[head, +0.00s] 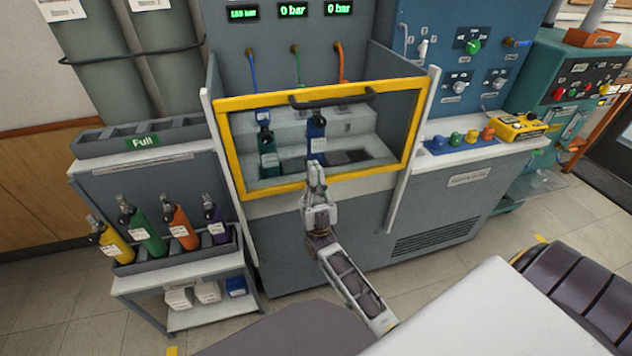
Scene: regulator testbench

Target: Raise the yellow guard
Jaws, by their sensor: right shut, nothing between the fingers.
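The yellow guard (262,191) is a yellow frame around a clear pane, with a dark curved handle (331,96) along its top bar. It stands down across the front of the test bay, between two pale side rails. My right gripper (316,170) is shut and empty, pointing up at the middle of the guard's lower bar. Its fingers overlap that bar in the picture and hide a short part of it. I cannot tell whether they touch it. My left gripper is not in view.
Behind the pane stand a teal cylinder (267,150) and a blue cylinder (316,136). On the left, a cart (135,284) holds several coloured cylinders below a rack marked Full (142,142). On the right are a blue knob tray (460,146) and a yellow meter (519,127).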

